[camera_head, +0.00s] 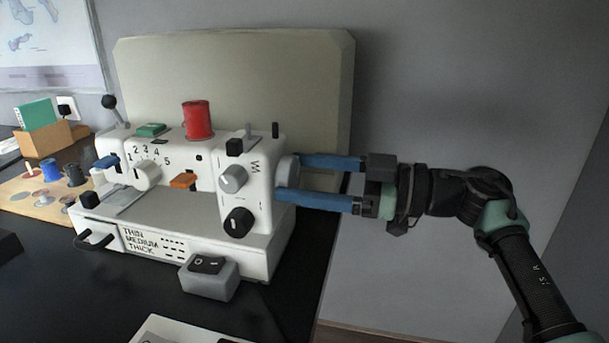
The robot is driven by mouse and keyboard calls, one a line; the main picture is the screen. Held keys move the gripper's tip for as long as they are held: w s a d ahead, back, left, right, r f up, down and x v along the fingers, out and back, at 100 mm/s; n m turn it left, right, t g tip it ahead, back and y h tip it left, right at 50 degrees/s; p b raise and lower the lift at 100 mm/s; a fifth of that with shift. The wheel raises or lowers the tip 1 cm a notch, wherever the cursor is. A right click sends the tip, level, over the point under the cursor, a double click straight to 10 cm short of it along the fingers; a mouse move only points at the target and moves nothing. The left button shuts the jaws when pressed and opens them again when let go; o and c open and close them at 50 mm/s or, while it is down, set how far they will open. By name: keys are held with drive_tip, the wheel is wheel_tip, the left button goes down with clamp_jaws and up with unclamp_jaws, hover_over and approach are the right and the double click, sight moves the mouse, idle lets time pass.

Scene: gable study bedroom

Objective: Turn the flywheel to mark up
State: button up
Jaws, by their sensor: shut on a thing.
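The white sewing machine (205,205) stands on the dark table, a red thread spool on its top. The grey flywheel (288,170) sits on the machine's right end. My gripper (289,177) reaches in from the right, its two blue fingers around the flywheel, one above and one below, shut on it. The flywheel is partly hidden by the fingers and the machine body. I cannot make out its mark, nor which way it points.
A grey switch box (209,277) sits in front of the machine. A wooden board (45,195) with spools and bobbins lies at the left. A large beige panel (240,75) stands behind the machine. Open space lies right of the table (300,285).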

drive_tip(key=shift+r+n, duration=0.1)
drive_tip(key=shift+n, duration=0.2)
drive_tip(key=shift+n+p, duration=0.5)
drive_tip(key=shift+p, duration=0.25)
drive_tip(key=shift+s+n+p, duration=0.1)
drive_tip(key=shift+n+p, duration=0.6)
drive_tip(key=shift+n, duration=0.4)
drive_tip(key=n, duration=0.4)
drive_tip(key=shift+f+n+p, duration=0.2)
drive_tip(key=shift+n+p, duration=0.1)
drive_tip(key=shift+n, duration=0.1)
drive_tip(key=o, duration=1.2)
drive_tip(key=shift+o, duration=0.2)
drive_tip(key=p+v, duration=0.2)
drive_tip(key=v, duration=1.1)
